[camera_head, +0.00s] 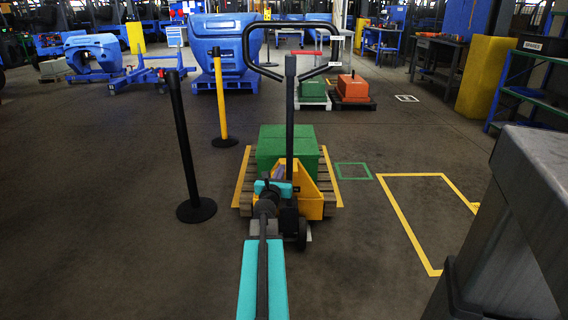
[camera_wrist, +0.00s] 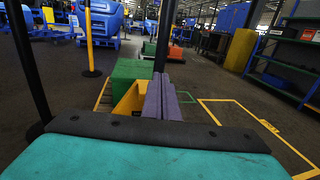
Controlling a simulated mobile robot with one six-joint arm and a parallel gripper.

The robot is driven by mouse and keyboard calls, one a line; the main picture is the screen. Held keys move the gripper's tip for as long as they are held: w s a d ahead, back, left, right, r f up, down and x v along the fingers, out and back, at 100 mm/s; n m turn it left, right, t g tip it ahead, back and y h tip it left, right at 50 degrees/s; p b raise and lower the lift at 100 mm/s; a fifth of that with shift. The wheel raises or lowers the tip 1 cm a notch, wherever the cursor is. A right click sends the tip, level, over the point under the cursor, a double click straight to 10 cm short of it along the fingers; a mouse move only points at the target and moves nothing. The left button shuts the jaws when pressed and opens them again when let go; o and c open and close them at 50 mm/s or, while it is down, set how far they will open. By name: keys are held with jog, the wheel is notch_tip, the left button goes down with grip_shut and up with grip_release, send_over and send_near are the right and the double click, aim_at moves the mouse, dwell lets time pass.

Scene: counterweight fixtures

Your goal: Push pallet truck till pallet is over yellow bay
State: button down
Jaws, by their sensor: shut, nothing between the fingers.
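The yellow pallet truck (camera_head: 311,203) stands ahead of me with its black handle (camera_head: 290,110) upright. Its fork end is hidden under the wooden pallet (camera_head: 327,192), which carries green blocks (camera_head: 273,146). Yellow floor lines (camera_head: 334,165) run along the left and right sides of the pallet. A separate yellow outlined bay (camera_head: 398,209) is empty on the floor to the right. My gripper (camera_head: 277,173) is shut and empty, low behind the truck. Its purple fingers (camera_wrist: 161,98) point at the truck in the wrist view; contact cannot be told.
A black post (camera_head: 188,150) stands left of the truck, with a yellow post (camera_head: 220,100) behind it. A small green outline (camera_head: 353,171) lies right of the pallet. Loaded pallets (camera_head: 352,90) stand farther back. A grey structure (camera_head: 510,230) fills the lower right.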

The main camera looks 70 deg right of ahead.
aim_at(289, 150)
jog(key=shift+w+d+b, duration=0.2)
jog(key=shift+w+d, duration=0.2)
jog(key=shift+d, duration=1.9)
jog(key=shift+w+d+b, duration=0.15)
jog(key=shift+w+d, duration=0.25)
jog(key=shift+d, duration=1.85)
jog(key=shift+w+d+b, duration=0.2)
jog(key=shift+w+d, duration=0.2)
jog(key=shift+d, duration=1.9)
